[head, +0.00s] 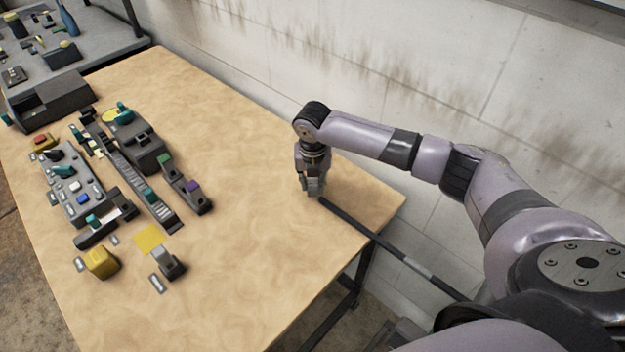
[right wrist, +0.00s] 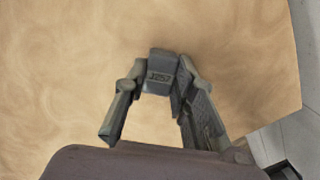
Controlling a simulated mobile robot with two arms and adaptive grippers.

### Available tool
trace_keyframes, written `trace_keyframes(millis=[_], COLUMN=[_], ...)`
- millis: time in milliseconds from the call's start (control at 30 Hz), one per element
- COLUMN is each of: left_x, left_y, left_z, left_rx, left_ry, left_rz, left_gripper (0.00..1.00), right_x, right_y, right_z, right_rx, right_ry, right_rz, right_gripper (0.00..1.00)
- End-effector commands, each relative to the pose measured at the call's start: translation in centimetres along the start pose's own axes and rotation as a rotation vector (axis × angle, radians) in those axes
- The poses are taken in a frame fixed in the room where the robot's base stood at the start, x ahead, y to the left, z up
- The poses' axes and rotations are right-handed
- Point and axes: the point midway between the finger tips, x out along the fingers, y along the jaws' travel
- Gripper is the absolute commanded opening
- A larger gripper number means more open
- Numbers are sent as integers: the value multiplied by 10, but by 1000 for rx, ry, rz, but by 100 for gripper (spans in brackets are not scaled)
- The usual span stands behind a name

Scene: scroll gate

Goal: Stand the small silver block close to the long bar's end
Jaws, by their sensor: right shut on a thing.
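My right gripper (head: 312,188) points down near the table's far right corner. It is shut on a small silver-grey block (right wrist: 160,76), which has dark markings on its face in the right wrist view. The block also shows as a light patch between the fingers in the head view (head: 316,185). The long dark bar (head: 375,238) runs from just beside the gripper, across the table's right edge, toward my arm. Its near-gripper end lies close to the block; I cannot tell whether they touch, or whether the block rests on the table. My left gripper is not in view.
The wooden table (head: 240,220) is bare around the gripper and in the middle. Dark and grey fixtures with coloured knobs (head: 135,140) fill its left side, with a yellow block (head: 101,263) in front. A concrete wall (head: 330,70) stands behind.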

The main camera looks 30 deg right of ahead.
Motion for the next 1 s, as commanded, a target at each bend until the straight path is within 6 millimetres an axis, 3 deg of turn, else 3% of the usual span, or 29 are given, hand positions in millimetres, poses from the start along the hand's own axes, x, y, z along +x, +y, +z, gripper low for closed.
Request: trace_keyframes(millis=[200, 233, 533, 833, 1000], left_x=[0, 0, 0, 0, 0], left_y=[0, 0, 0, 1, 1], left_z=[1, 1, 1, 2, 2], left_rx=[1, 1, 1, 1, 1], left_ry=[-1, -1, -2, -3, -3], left_rz=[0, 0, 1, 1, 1], left_gripper=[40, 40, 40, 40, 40], right_x=[4, 4, 4, 3, -13], right_y=[0, 0, 0, 0, 0], right_z=[0, -1, -1, 0, 2], right_rx=[0, -1, -1, 0, -1], right_ry=[0, 0, 0, -1, -3], right_rz=[0, 0, 0, 0, 2], right_gripper=[0, 25, 45, 45, 45])
